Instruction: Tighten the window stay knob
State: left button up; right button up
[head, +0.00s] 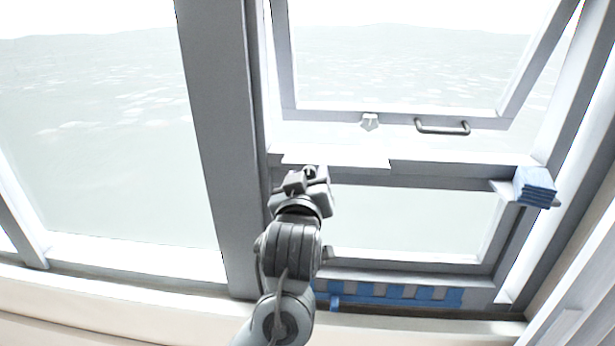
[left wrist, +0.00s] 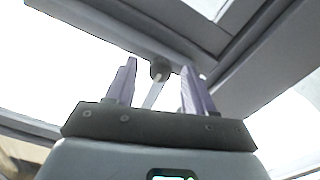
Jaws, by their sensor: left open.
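A dark round knob (left wrist: 160,68), which looks like the stay knob, shows in the left wrist view on the window frame. A pale thin bar (left wrist: 153,95), perhaps the stay arm, runs down from it. My left gripper (head: 308,174) is at the left post of the opening window in the head view. Its two purple-grey fingers are spread in the left wrist view, and the knob appears between their tips. I cannot tell whether they touch it. In the head view the gripper mostly hides the knob area. My right gripper is not in view.
The tilted upper sash carries a dark handle (head: 442,128) and a white latch (head: 370,121). A stack of blue pads (head: 535,187) sits on a small ledge at the right. Blue tape (head: 390,292) lines the lower frame. A thick post (head: 222,150) stands left of my gripper.

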pick_arm(q)
grip_shut()
